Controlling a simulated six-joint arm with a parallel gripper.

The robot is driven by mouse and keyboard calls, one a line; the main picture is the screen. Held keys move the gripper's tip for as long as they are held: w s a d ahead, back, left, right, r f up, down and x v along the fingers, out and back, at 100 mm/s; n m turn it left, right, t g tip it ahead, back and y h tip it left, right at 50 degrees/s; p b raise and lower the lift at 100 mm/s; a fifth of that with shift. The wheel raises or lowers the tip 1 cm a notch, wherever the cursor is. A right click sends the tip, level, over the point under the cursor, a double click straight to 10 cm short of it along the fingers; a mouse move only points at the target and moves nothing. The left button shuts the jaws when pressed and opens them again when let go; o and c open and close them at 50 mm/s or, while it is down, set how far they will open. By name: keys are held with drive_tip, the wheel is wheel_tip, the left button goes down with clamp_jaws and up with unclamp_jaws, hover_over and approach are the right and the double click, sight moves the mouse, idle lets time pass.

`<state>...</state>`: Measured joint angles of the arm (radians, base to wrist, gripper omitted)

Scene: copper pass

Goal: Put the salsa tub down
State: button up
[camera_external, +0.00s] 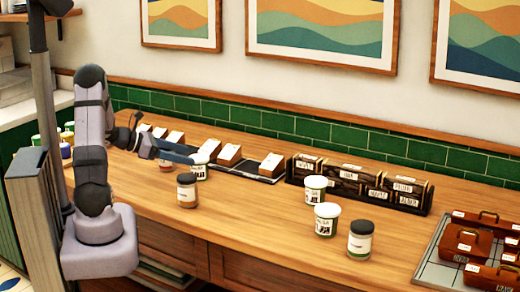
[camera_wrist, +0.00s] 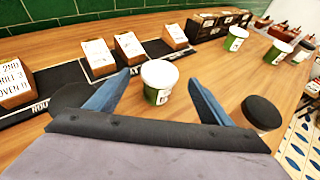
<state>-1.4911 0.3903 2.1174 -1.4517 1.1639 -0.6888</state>
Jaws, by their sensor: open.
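A white-lidded tub with a green and white label (camera_wrist: 157,90) stands upright on the wooden counter in the wrist view, between and just beyond my fingertips. I take it as the salsa tub; its label is not readable there. In the external view the tub (camera_external: 200,172) stands just right of my blue fingers. My gripper (camera_wrist: 160,86) is open, with a finger on each side of the tub and visible gaps. In the external view my gripper (camera_external: 178,153) is low over the counter. Two similar tubs (camera_external: 315,189) (camera_external: 326,220) stand farther right.
Another jar (camera_external: 360,241) is at right. Label blocks (camera_external: 229,154), a dark rack (camera_external: 345,181) and a tray of brown cases (camera_external: 430,258) line the counter. The counter's middle is clear.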

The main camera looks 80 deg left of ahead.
drive_tip(key=shift+v, duration=1.1)
drive_tip(key=w+d+r+m+g+h+p, duration=0.1)
drive_tip(key=w+d+r+m+h+p, duration=0.3)
drive_tip(key=w+d+m, duration=0.4)
drive_tip(key=d+f+m+g+h, duration=0.1)
drive_tip(key=d+f+m+g, duration=0.1)
drive_tip(key=d, duration=0.5)
drive_tip(key=s+d+f+m+g+h, duration=0.1)
drive_tip(key=d+f+m+g, duration=0.1)
drive_tip(key=d+m+g, duration=0.2)
drive_tip(key=s+d+f+m+g+h, duration=0.1)
drive_tip(key=d+m, duration=0.4)
drive_tip(key=d, duration=0.5)
drive_tip(key=shift+s+d+f+m+g, duration=0.1)
drive_tip(key=shift+d+f+m+g, duration=0.25)
drive_tip(key=shift+f+g, duration=0.45)
drive_tip(key=s+d+f+m+g+y+p, duration=0.2)
drive_tip(key=s+d+m+y, duration=0.3)
drive_tip(key=m, duration=1.2)
drive_tip(key=s+d+g, duration=0.1)
drive_tip(key=s+d, duration=0.1)
drive_tip(key=shift+s+g+y, duration=0.35)
drive_tip(key=shift+g+y, duration=0.05)
drive_tip(key=shift+f, duration=0.1)
drive_tip(key=shift+c, duration=0.5)
